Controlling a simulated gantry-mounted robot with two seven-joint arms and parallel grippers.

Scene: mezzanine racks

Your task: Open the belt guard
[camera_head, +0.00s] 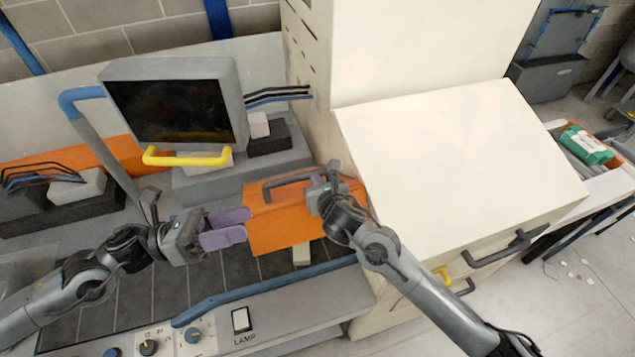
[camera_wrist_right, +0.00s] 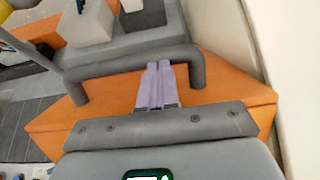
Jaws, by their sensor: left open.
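The belt guard (camera_head: 278,220) is an orange cover over the dark belt, left of the cream cabinet. Its grey bar handle (camera_head: 285,183) is on top; the right end is hidden behind my right gripper in the head view. In the right wrist view the handle (camera_wrist_right: 110,68) spans above the orange guard (camera_wrist_right: 50,125). My right gripper (camera_wrist_right: 159,68) has its two purple fingers together, their tips overlapping the handle bar; I cannot tell whether they touch it. My left gripper (camera_head: 225,227) is open, its purple fingers pointing right at the guard's left edge.
A monitor (camera_head: 172,100) with a yellow handle (camera_head: 187,160) stands behind the belt. The cream cabinet (camera_head: 460,160) rises close to my right arm. A blue rail (camera_head: 265,288) and a panel with knobs (camera_head: 165,343) lie in front.

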